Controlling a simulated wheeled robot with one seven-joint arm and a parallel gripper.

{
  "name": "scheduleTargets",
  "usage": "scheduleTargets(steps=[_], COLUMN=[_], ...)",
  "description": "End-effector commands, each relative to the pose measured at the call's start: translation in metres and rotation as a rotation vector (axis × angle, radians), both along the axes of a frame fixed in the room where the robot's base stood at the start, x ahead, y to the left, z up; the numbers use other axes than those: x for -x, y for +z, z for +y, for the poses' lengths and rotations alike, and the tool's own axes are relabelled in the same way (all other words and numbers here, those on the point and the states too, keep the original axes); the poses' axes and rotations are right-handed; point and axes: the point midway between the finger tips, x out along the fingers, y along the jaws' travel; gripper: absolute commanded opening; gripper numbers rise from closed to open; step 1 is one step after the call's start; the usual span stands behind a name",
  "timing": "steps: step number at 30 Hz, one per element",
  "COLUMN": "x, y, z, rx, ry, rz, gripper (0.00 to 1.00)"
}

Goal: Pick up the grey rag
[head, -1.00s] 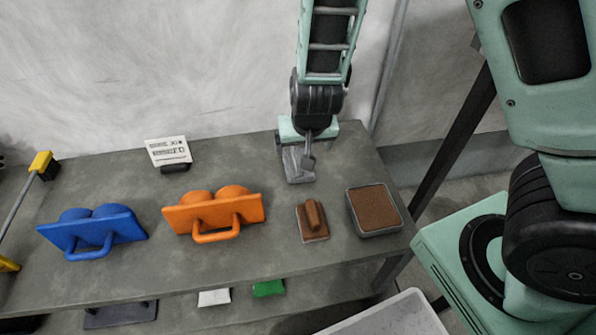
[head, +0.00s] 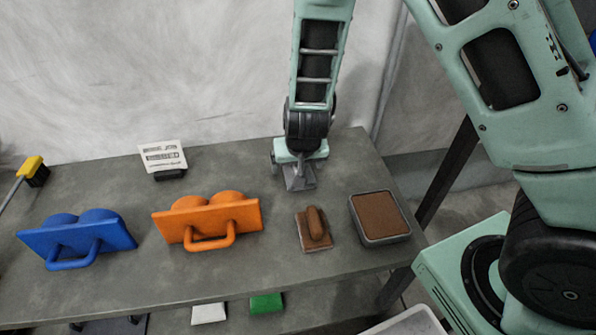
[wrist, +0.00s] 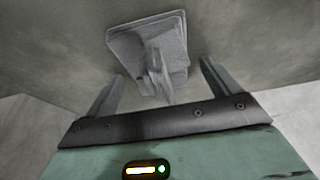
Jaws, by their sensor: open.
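The grey rag (head: 300,181) lies on the grey tabletop near its back edge, partly hidden by my gripper in the head view. In the wrist view the rag (wrist: 150,45) is a flat, rounded rectangle with a raised, crumpled ridge. My gripper (wrist: 161,72) is open, with one finger on each side of the ridge and nothing held. In the head view my gripper (head: 299,163) is just above and behind the rag. I cannot tell whether the fingers touch it.
Right of centre on the table (head: 130,285) are a brown-handled block (head: 317,228) and a grey tray with brown filling (head: 380,217). Orange (head: 207,218) and blue (head: 77,240) double-domed pieces with handles stand to the left. A white label card (head: 162,155) stands behind.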

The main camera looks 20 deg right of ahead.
Motion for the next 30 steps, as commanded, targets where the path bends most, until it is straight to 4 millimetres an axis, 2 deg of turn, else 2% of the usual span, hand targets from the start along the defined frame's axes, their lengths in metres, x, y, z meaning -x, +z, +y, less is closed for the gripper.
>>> scheduleTargets(steps=[1,3,6,14,17,24,30], x=[0.000,0.000,0.000,0.000,0.000,0.000,0.000], y=[0.000,0.000,0.000,0.002,0.010,0.058,0.090], z=[0.000,0.000,0.000,0.000,0.000,0.001,0.001], rx=[0.000,0.000,0.000,0.000,0.000,-0.001,0.000], ry=[0.000,0.000,0.000,0.000,0.000,0.002,0.001], rz=[0.000,0.000,0.000,-0.001,-0.002,-0.004,-0.001], gripper=[0.84,0.64,0.40,0.40,0.40,0.40,0.40])
